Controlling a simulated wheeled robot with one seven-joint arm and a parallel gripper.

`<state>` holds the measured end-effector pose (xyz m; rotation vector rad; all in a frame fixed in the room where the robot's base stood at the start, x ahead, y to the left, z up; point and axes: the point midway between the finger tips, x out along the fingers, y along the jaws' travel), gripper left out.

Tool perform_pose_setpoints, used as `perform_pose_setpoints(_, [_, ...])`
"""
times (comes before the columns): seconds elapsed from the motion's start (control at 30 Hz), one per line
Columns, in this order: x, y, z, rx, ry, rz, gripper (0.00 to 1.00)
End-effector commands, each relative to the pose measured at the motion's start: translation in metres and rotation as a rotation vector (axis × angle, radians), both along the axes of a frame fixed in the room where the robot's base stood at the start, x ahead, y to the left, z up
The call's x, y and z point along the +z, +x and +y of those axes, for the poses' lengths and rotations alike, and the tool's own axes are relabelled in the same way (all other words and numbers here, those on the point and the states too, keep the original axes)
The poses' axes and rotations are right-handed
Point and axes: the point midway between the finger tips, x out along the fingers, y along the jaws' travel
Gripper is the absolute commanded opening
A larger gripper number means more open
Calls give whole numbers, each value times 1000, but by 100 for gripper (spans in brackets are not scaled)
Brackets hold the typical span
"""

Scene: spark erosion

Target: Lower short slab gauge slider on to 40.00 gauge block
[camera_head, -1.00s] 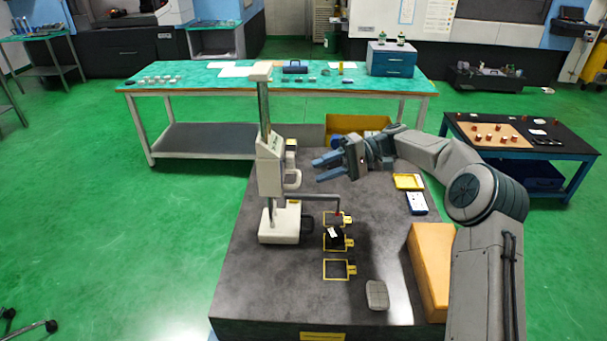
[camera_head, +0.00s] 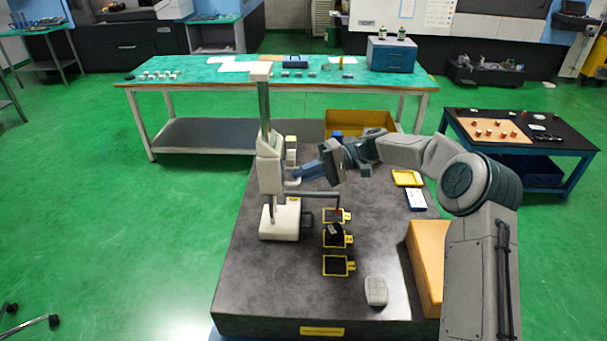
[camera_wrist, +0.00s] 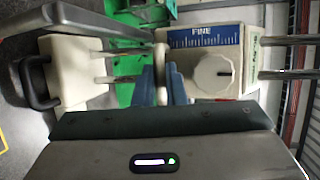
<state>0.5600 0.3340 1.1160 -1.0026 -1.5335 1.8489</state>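The white height gauge slider (camera_head: 268,172) sits on an upright column above a white base (camera_head: 280,222). In the wrist view its dial face reads FINE (camera_wrist: 203,38). A white looped handle (camera_head: 292,183) sticks out from its right side. My gripper (camera_head: 300,174) is at this handle; in the wrist view its blue fingers (camera_wrist: 162,85) appear closed on the handle's white bar. A thin grey arm (camera_head: 315,194) reaches right from the gauge over the far yellow frame (camera_head: 333,215). A dark block (camera_head: 335,230) with a white mark is at the middle frame. I cannot read block sizes.
The gauge stands on a dark slab (camera_head: 275,290). A near yellow frame (camera_head: 337,265), a grey rounded object (camera_head: 376,291), an orange box (camera_head: 428,262) and a yellow tray (camera_head: 407,178) are on it. The slab's front left is clear.

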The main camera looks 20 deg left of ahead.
Motion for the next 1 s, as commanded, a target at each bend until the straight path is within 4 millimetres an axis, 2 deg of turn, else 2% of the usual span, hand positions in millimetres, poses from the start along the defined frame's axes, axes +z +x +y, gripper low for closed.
perform_pose_setpoints(0.17, [-9, 0, 0, 0, -1, 1, 0])
perform_pose_setpoints(0.53, [-59, 0, -1, 0, -1, 2, 0])
perform_pose_setpoints(0.9, [-65, 0, -1, 1, -6, 2, 0])
perform_pose_setpoints(0.93, [-65, 0, -1, 1, -6, 2, 13])
perform_pose_setpoints(1.0, [-65, 0, -1, 1, -6, 3, 32])
